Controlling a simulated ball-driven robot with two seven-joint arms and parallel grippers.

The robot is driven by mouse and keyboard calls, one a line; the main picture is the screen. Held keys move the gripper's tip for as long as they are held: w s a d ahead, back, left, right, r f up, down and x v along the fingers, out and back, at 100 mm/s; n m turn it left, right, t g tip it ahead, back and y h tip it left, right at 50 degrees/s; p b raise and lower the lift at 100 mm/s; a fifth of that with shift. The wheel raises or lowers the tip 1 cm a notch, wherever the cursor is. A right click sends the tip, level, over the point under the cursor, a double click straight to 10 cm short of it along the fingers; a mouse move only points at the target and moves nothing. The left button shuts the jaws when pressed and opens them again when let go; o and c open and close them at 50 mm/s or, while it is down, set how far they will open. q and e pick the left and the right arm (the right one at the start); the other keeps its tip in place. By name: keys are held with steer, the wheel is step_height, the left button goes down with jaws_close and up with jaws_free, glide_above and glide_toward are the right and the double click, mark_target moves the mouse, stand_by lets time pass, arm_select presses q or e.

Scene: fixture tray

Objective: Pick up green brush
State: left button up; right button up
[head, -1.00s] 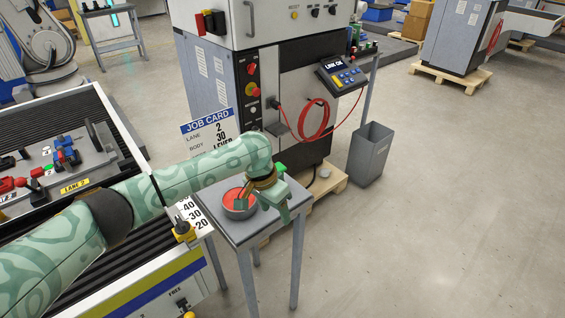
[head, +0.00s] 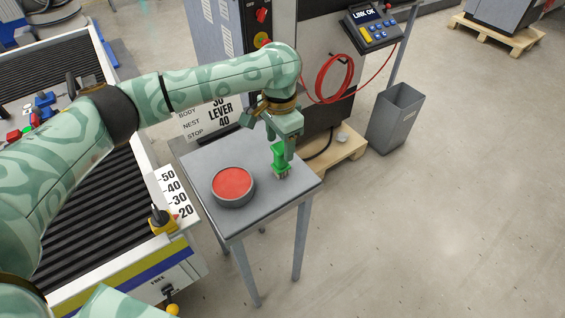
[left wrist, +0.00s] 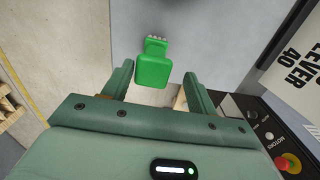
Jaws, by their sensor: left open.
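The green brush (head: 280,158) is at the right back part of the small grey stand's top, its pale bristles toward the front. My left gripper (head: 287,142) is open just above and behind it in the head view, partly covering it. In the left wrist view, the brush (left wrist: 153,68) shows ahead between the two spread fingers of my left gripper (left wrist: 158,82), with its bristles pointing away. I cannot tell whether the fingers touch it. My right gripper is not in view.
The grey stand (head: 207,158) also holds a round grey dish with a red top (head: 233,184). A black-slatted conveyor (head: 92,222) lies to the left. A machine with a red coiled hose (head: 328,80) stands behind. A grey bin (head: 395,118) is at right; the floor there is clear.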

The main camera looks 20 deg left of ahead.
mark_target(281, 162)
arm_select(q)
steer(key=shift+s+f, duration=0.1)
steer(key=shift+f, duration=0.55)
steer(key=f+b, duration=0.2)
steer(key=f, duration=0.1)
steer(key=f+b, duration=0.1)
steer(key=f, duration=0.1)
steer(key=shift+s+d+f+b, duration=0.15)
steer(key=shift+s+d+b, duration=0.1)
steer(key=shift+s+b, duration=0.1)
steer(key=shift+r, duration=0.2)
steer(key=c, duration=1)
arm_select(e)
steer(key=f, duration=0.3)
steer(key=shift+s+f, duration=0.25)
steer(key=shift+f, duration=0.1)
